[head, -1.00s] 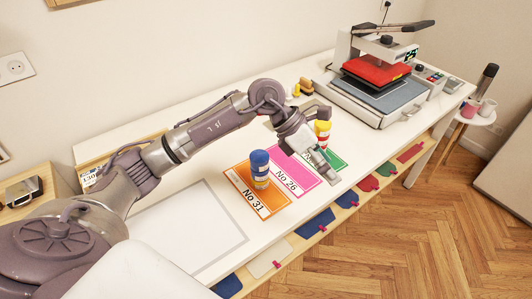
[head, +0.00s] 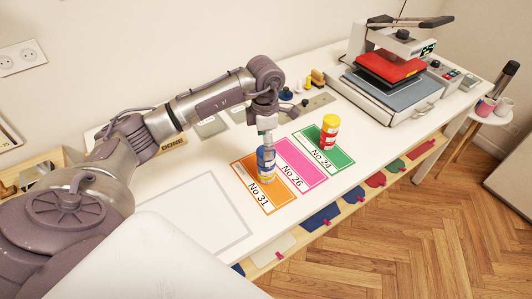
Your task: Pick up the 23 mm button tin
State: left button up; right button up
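A blue tin (head: 263,168) with a pale label band stands upright on the orange No 31 card (head: 276,201). A red tin with a yellow lid (head: 329,133) stands upright on the green No 24 card (head: 342,158). The size print on both is too small to read, so I cannot tell which is the 23 mm button tin. My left gripper (head: 268,148) points down at the blue tin, and a finger partly covers it. I see it edge-on, so its opening and any contact are unclear. My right gripper is out of view.
The pink No 26 card (head: 293,164) lies empty between the other two. A heat press (head: 385,75) stands at the back right. Small spools and dark knobs stand behind my gripper. A pale framed sheet (head: 190,222) lies at left. Coloured swatches hang along the table's front edge.

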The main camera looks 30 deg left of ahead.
pick_arm(q)
jog(key=shift+f+p, duration=0.3)
jog(key=shift+p, duration=0.1)
jog(key=f+p, duration=0.2)
jog(key=f, duration=0.1)
jog(key=shift+w+f, duration=0.2)
jog(key=shift+f, duration=0.6)
jog(key=c, duration=1.3)
jog(key=shift+r, duration=0.1)
